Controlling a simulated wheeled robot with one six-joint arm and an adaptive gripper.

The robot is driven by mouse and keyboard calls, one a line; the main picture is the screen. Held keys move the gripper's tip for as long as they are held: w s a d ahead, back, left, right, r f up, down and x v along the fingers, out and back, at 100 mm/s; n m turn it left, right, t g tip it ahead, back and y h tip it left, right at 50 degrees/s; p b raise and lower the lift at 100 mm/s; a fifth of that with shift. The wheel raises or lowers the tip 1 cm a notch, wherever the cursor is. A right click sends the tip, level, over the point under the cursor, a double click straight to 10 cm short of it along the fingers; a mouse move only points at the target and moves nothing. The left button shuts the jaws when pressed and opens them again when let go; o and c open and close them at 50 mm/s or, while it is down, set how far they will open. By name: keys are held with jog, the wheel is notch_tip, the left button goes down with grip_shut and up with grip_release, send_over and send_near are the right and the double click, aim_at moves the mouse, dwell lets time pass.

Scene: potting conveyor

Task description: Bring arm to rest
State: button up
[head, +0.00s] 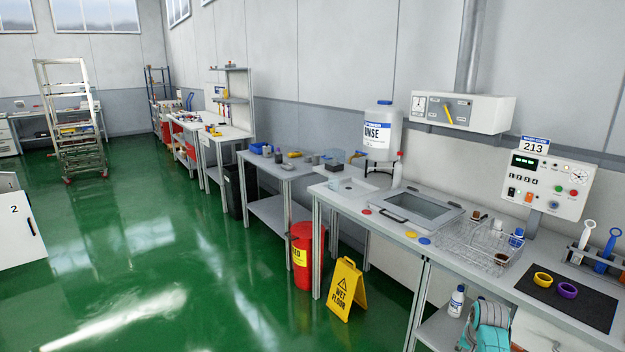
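Neither my arm nor my gripper can be made out in the head view. The task names no other object. A workbench (395,232) runs along the wall at the right, with a wash station and a control box (545,183) marked 213 above it. A teal and grey object (488,325) shows at the bottom edge by the bench's lower shelf; I cannot tell what it is.
A yellow wet-floor sign (346,289) and a red bin (306,257) stand on the floor before the benches. A wire basket (487,247) and a black mat (590,301) lie on the bench. A wheeled rack (74,130) stands far left. The green floor (150,240) is open.

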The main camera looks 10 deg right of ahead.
jog(key=s+a+f+n+t, duration=0.1)
jog(key=s+a+f, duration=0.3)
jog(key=a+f, duration=0.3)
jog(key=s+a+f+n+t, duration=0.2)
jog(key=s+a+f, duration=0.2)
jog(key=a+f, duration=0.3)
jog(key=s+a+f+n+t, duration=0.1)
jog(key=s+a+n+t, duration=0.15)
jog(key=s+a, duration=1.05)
jog(key=s+a+r+n+t, duration=0.1)
jog(key=s+a+r, duration=0.15)
jog(key=s, duration=0.25)
jog(key=s+a+r+t, duration=0.1)
jog(key=s+a+r, duration=0.15)
jog(key=s, duration=0.25)
jog(key=s+a+r+n+t+y, duration=0.1)
jog(key=s+a+r+n+t, duration=0.1)
jog(key=s+r, duration=0.7)
jog(key=s+a+r+n+t, duration=0.2)
jog(key=s+a+r, duration=0.3)
jog(key=s+r, duration=0.4)
notch_tip(320, 180, up, 6)
jog(key=shift+a+f+y, duration=0.15)
jog(key=shift+f+y, duration=0.1)
jog(key=shift+y, duration=0.15)
jog(key=shift+t, duration=0.25)
